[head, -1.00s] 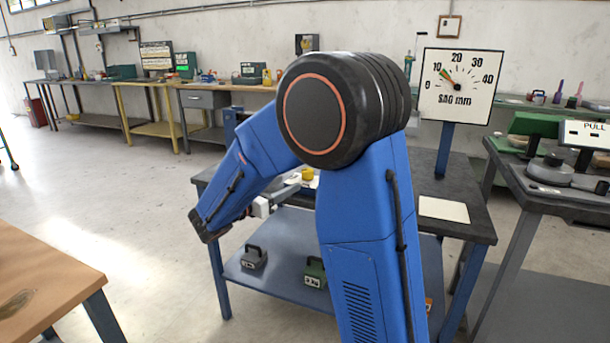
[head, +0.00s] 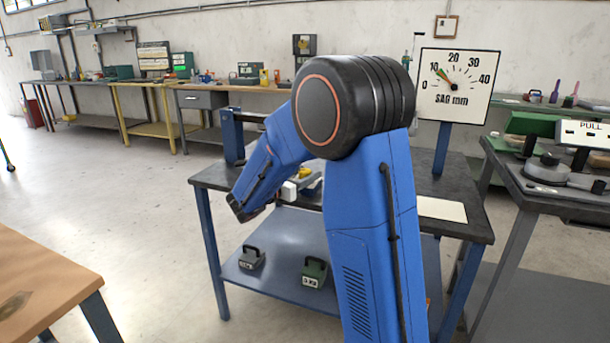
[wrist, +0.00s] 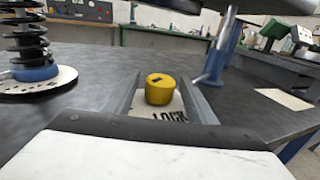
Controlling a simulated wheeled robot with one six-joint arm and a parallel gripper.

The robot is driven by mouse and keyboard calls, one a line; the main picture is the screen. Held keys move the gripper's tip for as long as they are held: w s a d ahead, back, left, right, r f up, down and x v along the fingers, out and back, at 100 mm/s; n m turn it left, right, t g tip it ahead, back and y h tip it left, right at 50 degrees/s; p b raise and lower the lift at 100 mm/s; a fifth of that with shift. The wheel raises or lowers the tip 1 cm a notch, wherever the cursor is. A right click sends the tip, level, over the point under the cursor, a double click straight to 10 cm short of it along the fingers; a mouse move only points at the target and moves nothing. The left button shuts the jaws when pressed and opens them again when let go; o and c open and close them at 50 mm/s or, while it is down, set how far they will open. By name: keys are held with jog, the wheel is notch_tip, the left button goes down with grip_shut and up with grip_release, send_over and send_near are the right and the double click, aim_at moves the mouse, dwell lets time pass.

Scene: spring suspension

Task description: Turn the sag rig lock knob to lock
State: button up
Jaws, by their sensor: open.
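The yellow lock knob (wrist: 160,89) stands between the two grey fingers of my gripper (wrist: 162,95) in the wrist view. The fingers are open, with a gap on both sides of the knob. A dark mark shows on the knob's top. A pale plate with the word LOCK (wrist: 170,112) lies just in front of the knob, partly hidden by my gripper body. In the head view a bit of the yellow knob (head: 304,173) shows beside my arm, on the dark-topped rig table (head: 460,222). The SAG mm dial (head: 457,85) has its needle near 10.
A coil spring (wrist: 25,40) on a blue and white round base stands at the left in the wrist view. A blue post (wrist: 218,55) rises behind right of the knob. Weights (head: 314,271) sit on the lower shelf. A white sheet (head: 441,209) lies on the table's right.

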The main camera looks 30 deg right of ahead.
jog(key=c, duration=1)
jog(key=shift+c, duration=0.2)
jog(key=shift+t, duration=0.3)
jog(key=n+t+y, duration=0.3)
jog(key=n+t, duration=0.1)
jog(key=t, duration=0.1)
jog(key=shift+s+d+n+y, duration=0.1)
jog(key=shift+n+y, duration=0.2)
jog(key=shift+y, duration=0.1)
jog(key=shift+n+t+y, duration=1.9)
jog(key=shift+t+y, duration=0.1)
jog(key=shift+y, duration=0.4)
jog(key=shift+n+t+y, duration=0.3)
jog(key=shift+y, duration=0.1)
jog(key=o, duration=1)
